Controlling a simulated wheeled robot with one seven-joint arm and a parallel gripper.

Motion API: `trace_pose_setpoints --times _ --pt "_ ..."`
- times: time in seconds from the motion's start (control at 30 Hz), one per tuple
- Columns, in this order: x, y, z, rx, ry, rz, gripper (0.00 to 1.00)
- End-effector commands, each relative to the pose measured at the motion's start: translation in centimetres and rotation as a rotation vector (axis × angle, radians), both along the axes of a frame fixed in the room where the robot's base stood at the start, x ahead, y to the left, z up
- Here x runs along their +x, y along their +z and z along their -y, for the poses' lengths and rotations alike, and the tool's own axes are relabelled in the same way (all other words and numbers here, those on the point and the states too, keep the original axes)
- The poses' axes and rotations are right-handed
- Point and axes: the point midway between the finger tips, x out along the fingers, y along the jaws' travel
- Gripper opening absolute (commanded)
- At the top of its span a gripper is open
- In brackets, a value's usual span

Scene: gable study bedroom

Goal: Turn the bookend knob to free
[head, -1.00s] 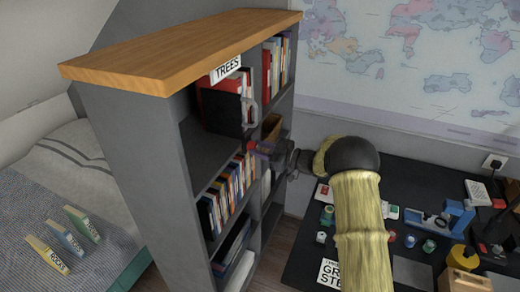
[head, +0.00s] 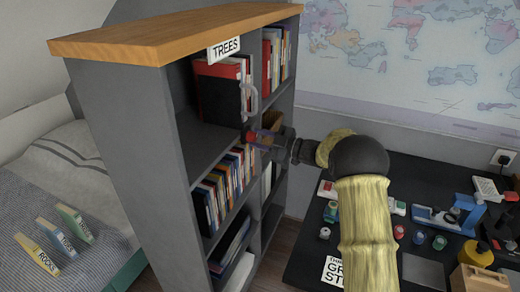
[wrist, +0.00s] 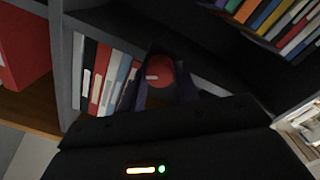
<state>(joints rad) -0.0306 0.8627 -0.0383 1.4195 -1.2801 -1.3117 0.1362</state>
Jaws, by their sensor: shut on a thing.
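The bookend knob is round and red; in the head view it (head: 250,136) is at the front of the upper shelf of the bookcase, below the bookend's grey curved handle (head: 249,97). In the wrist view the knob (wrist: 161,71) is in the middle, with a short pale mark pointing left. My gripper (wrist: 158,90) is shut on the knob, one dark finger on each side. It also shows in the head view (head: 260,139), reaching in from the right. The rest of the bookend is mostly hidden.
The grey bookcase (head: 118,135) has a wooden top and a TREES label (head: 223,48). Books (head: 222,187) fill the shelf below the knob. A dark desk (head: 300,262) with small items is at right.

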Motion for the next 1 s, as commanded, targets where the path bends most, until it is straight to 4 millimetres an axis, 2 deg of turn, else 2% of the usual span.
trace_pose_setpoints --times 0.07,1.0 --pt "0.01 -0.66 -0.03 -0.024 0.000 0.073 0.09" --pt "0.04 -0.56 -0.02 -0.318 0.002 0.879 0.09"
